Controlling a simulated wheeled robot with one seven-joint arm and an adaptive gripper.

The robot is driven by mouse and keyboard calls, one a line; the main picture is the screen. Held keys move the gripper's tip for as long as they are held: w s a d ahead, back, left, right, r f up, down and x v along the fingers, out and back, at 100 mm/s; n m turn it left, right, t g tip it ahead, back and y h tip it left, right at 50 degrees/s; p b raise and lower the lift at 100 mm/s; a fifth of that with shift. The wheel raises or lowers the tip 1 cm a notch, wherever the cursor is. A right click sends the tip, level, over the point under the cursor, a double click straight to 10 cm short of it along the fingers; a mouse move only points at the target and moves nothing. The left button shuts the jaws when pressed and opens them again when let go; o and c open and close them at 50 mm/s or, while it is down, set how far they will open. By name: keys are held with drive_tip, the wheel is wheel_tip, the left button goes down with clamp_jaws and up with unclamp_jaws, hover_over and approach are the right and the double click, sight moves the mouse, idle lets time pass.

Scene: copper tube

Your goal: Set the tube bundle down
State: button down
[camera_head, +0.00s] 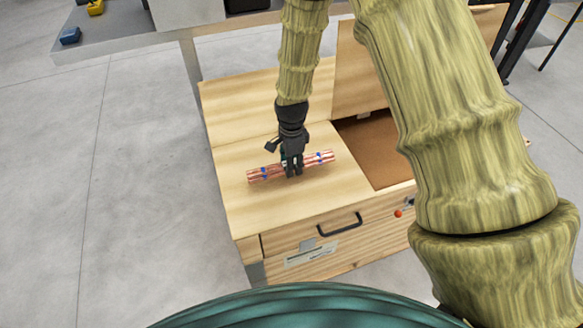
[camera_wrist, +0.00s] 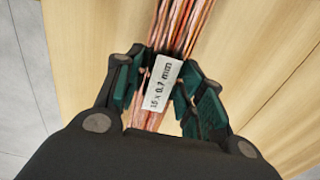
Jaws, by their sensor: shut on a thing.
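The tube bundle (camera_head: 320,158) is a set of copper-coloured tubes with blue bands near both ends. In the head view it lies level, slightly slanted, at or just above the wooden top (camera_head: 240,205); I cannot tell whether it touches. My gripper (camera_head: 292,171) points down and is shut around the middle of the bundle. In the wrist view the green-padded fingers of my gripper (camera_wrist: 170,100) stand on both sides of the bundle (camera_wrist: 181,30). A white label (camera_wrist: 164,83) reading "15 x 0.7 mm" sits between them. The fingers hide the bundle's middle in the head view.
Right of the bundle is an open compartment (camera_head: 378,150) with a brown floor and a raised wooden lid (camera_head: 357,75). A drawer with a black handle (camera_head: 340,225) is on the front. A grey table (camera_head: 120,30) stands behind. The wooden top around the bundle is clear.

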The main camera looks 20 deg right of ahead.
drive_tip(key=shift+f+p, duration=0.35)
drive_tip(key=shift+f, duration=1)
drive_tip(key=shift+f, duration=0.1)
drive_tip(key=c, duration=0.9)
unclamp_jaws()
drive_tip(key=shift+r+b, duration=1.3)
drive_tip(key=shift+r, duration=4.8)
